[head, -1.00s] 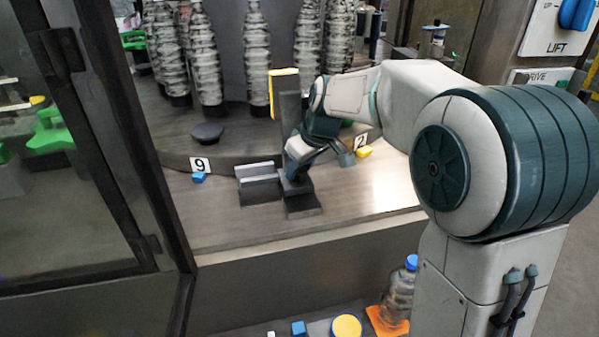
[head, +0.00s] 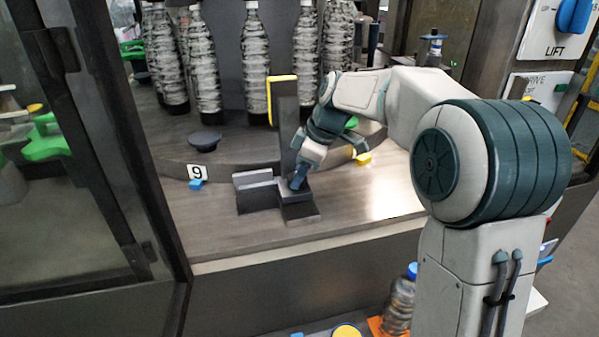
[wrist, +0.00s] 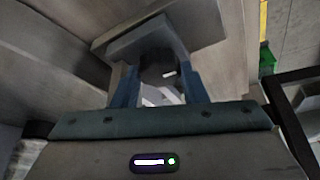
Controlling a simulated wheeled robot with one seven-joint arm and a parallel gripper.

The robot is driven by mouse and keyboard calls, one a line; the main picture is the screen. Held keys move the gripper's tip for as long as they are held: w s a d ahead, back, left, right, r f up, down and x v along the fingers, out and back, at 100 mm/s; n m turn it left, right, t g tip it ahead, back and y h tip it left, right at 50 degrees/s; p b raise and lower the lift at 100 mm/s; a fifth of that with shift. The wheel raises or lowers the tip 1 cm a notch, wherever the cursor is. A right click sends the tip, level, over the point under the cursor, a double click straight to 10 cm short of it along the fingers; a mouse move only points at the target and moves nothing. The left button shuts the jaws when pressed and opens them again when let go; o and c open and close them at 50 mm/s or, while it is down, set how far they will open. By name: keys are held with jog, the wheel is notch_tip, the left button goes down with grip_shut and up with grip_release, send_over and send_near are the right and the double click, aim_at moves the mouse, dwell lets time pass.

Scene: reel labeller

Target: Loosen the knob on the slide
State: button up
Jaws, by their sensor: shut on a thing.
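The dark slide (head: 258,194) sits on the metal deck at the foot of an upright post (head: 284,125) with a yellow edge. My gripper (head: 297,184) is down at the slide, just right of its raised block, and hides the knob in the head view. In the wrist view the two blue fingers of my gripper (wrist: 160,88) stand on either side of the dark round knob (wrist: 155,72), which has a small white mark. My gripper is shut on the knob. The grey slide base (wrist: 135,40) shows beyond the fingers.
Several clear bottles (head: 255,60) stand behind the post. A black round cap (head: 205,139) and a number 9 tag (head: 197,172) lie to the left. A dark door frame (head: 120,150) bounds the left side.

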dwell(0.3)
jog(key=o, duration=1)
jog(key=v, duration=1.3)
jog(key=shift+r, duration=0.45)
jog(key=s+d+f+m+h, duration=0.1)
jog(key=s+d+f+m, duration=0.2)
jog(key=s+f+m, duration=0.2)
jog(key=s+d+f+m+t+h, duration=0.1)
jog(key=s+d+f+m, duration=0.3)
jog(key=s, duration=0.8)
jog(key=s+d+f+m+t+h, duration=0.1)
jog(key=s+d+f+m+h, duration=0.1)
jog(key=s+d+f+m, duration=0.2)
jog(key=shift+s+f+m+h, duration=0.3)
jog(key=shift+s+f+m, duration=1.4)
jog(key=shift+s+f, duration=0.55)
